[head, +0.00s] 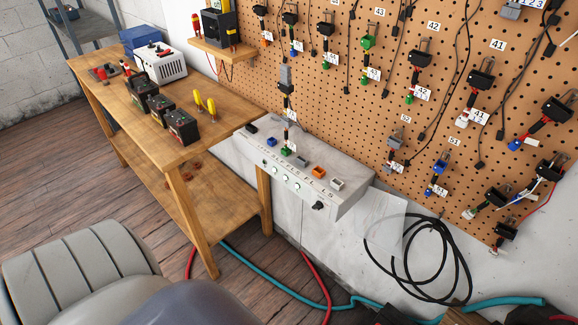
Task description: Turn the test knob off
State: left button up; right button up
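The test panel (300,187) is a pale grey box fixed at the wall below the pegboard, right of the wooden workbench. A black knob (318,205) sits near the right end of its sloped front face. A row of small round green-tinted buttons or lamps (286,180) runs along the face to the left of the knob. The knob's pointer position is too small to read. Coloured connectors, including an orange one (318,172), stand along the panel's top. Neither of my grippers can be made out in the head view, and nothing touches the knob.
The wooden workbench (188,158) holds several black batteries (182,127) and a white box (160,62). Tagged connectors hang on the pegboard (390,115). A black cable coil (425,260) hangs below right. Red and teal hoses (262,265) lie on the floor below the panel.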

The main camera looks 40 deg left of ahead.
aim_at(319, 205)
jog(key=u, duration=1)
